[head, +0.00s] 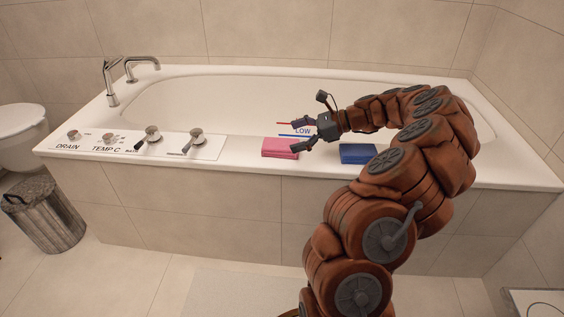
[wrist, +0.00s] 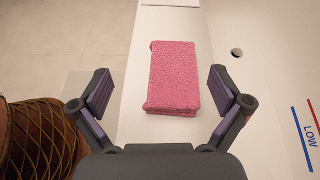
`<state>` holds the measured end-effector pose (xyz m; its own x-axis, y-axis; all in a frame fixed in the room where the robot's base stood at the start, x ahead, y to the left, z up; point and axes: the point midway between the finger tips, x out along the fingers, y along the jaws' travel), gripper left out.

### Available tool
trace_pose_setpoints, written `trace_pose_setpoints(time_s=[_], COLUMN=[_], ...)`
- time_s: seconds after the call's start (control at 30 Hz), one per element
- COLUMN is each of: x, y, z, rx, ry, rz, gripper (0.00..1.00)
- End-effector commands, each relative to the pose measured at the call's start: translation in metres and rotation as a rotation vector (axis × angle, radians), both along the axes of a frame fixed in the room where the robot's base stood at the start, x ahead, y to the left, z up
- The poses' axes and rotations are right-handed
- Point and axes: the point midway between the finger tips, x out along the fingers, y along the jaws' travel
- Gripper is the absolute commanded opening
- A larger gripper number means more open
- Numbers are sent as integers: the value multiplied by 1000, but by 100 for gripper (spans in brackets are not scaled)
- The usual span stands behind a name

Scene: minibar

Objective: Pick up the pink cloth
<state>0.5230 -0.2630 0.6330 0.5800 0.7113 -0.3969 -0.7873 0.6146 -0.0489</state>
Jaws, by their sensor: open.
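The pink cloth (head: 279,148) lies folded flat on the front rim of the bathtub (head: 240,150). In the wrist view the pink cloth (wrist: 173,77) shows as a fuzzy, thick rectangle ahead of my gripper, roughly centred between the fingers. My gripper (head: 298,135) is at the cloth's right end in the head view, and its fingers cover part of the view there. In the wrist view my gripper (wrist: 160,103) is open with nothing between its pads. Whether the fingers touch the cloth cannot be told.
A folded blue cloth (head: 358,153) lies on the rim to the right, under my arm. A control panel (head: 135,143) with knobs and levers is on the rim to the left. A faucet (head: 112,85) stands at the far left corner. A wicker bin (head: 45,215) stands on the floor.

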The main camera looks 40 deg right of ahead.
Motion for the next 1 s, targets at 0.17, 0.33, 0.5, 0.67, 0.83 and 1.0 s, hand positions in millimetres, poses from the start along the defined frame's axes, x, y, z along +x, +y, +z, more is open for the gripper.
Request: trace_pose_setpoints(time_s=[0.17,0.33,0.5,0.67,0.83,1.0], x=[-3,5,13,20,35,45], y=[-25,-17,-8,-1,11,24], z=[-24,-30,-34,-40,-49,-53], rx=[41,47,47,46,43,44], ry=[25,28,28,28,27,28], rz=[-74,-79,-77,-77,-78,-77], gripper=[100,100,100,100,100,100])
